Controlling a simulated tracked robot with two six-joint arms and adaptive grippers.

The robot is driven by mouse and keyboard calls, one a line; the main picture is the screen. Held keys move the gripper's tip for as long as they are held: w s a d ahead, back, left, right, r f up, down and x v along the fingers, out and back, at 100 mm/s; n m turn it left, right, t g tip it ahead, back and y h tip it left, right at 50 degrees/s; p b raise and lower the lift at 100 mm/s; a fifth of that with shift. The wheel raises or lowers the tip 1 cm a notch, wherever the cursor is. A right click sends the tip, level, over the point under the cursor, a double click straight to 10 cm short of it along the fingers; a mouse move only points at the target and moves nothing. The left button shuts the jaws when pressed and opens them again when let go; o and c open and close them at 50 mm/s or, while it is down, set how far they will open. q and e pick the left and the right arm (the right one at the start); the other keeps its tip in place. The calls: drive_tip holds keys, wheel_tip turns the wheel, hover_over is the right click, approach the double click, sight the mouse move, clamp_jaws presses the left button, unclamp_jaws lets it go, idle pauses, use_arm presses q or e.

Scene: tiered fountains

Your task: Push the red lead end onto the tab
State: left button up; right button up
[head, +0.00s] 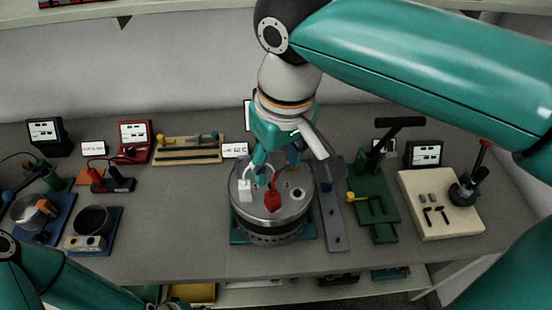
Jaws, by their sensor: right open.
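The red lead end (273,200) is a small red piece on top of a round metal unit (269,231) in the middle of the bench. A white lead end (245,190) is to its left on the same top. My right gripper (288,156) is open, pointing down just above the back of this top, behind the red lead end and apart from it. I cannot make out the tab; the gripper and leads partly cover the top. My left arm is at the lower left, but its gripper does not show clearly.
A grey plate (336,232) and a green press (375,205) stand close on the right, with a cream board (442,205) beyond. A wooden tool board (187,150) is at the back left.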

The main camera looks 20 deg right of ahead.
sight(272, 193)
drive_tip(key=c, duration=0.4)
drive_tip(key=shift+m, duration=0.8)
drive_tip(key=c, duration=0.6)
drive_tip(key=m, duration=0.3)
drive_tip(key=shift+w+a+f, duration=0.15)
drive_tip(key=shift+a, duration=0.1)
clamp_jaws()
drive_tip(key=shift+a+f+m, duration=0.1)
drive_tip(key=shift+m, duration=0.8)
drive_tip(key=m, duration=0.1)
drive_tip(key=m+p, duration=0.1)
drive_tip(key=m, duration=0.2)
drive_tip(key=shift+w+a+f+p, duration=0.2)
drive_tip(key=shift+w+p, duration=0.1)
drive_tip(key=shift+p, duration=0.1)
drive_tip(key=m+p, duration=0.1)
drive_tip(key=m+g+p, duration=0.1)
drive_tip(key=shift+w+d+f+m, duration=0.1)
drive_tip(key=shift+w+m, duration=0.05)
drive_tip(key=shift+m, duration=0.25)
drive_tip(key=shift+w+d+f+p, duration=0.15)
drive_tip(key=shift+f+p, duration=0.1)
drive_tip(key=shift+p, duration=0.45)
wheel_tip(272, 193, down, 6)
drive_tip(key=b, duration=0.5)
drive_tip(key=shift+d, duration=0.1)
